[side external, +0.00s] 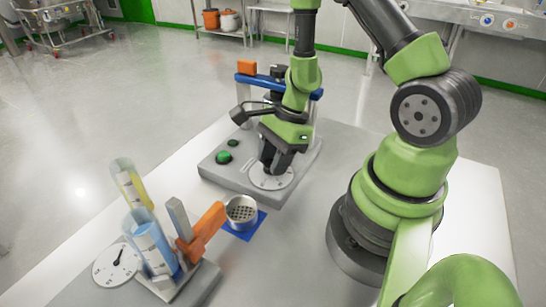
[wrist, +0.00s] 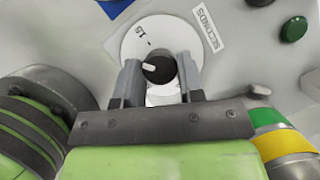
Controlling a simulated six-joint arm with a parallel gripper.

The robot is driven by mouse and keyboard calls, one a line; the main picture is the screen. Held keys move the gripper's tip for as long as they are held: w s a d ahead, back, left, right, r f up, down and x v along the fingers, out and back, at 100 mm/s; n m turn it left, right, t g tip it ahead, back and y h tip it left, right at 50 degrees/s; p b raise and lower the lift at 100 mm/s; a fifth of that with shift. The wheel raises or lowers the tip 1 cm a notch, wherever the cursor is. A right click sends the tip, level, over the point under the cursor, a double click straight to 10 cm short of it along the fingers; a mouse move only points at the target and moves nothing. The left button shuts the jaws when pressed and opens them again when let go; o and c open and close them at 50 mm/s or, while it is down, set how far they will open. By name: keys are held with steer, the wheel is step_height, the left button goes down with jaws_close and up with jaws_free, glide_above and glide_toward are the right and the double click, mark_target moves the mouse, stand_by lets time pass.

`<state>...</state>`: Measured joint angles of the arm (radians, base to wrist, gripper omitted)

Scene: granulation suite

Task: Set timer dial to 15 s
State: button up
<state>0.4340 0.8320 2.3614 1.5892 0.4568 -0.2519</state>
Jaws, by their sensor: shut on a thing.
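The timer dial (wrist: 133,45) is a white round plate with a "15" and a tick at its upper left. Its black knob (wrist: 160,70) carries a white pointer that aims left and slightly up, apart from the 15 tick. My gripper (wrist: 161,80) is shut on the knob, with one grey finger on each side of it. A "SECONDS" label (wrist: 207,28) sits beside the dial. In the side view the dial (side external: 272,181) lies at the near end of a grey apparatus base, and my gripper (side external: 271,168) points down onto it, hiding the knob.
The base (side external: 232,182) also has green buttons (side external: 223,157) and a blue crossbar (side external: 262,80). A metal sieve cup (side external: 241,211) stands on a blue square nearby. At front left are an orange clamp (side external: 206,227), tubes and a second round dial (side external: 117,262).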

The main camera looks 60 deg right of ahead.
steer(key=m, duration=0.2)
steer(key=m+t+h, duration=0.1)
steer(key=m, duration=0.2)
steer(key=shift+s+a+t, duration=0.1)
steer(key=shift+a+t, duration=0.05)
steer(key=shift+t, duration=0.15)
steer(key=shift+m+t+h, duration=0.3)
steer(key=shift+m+h, duration=0.1)
steer(key=shift+m, duration=0.8)
steer(key=o, duration=0.9)
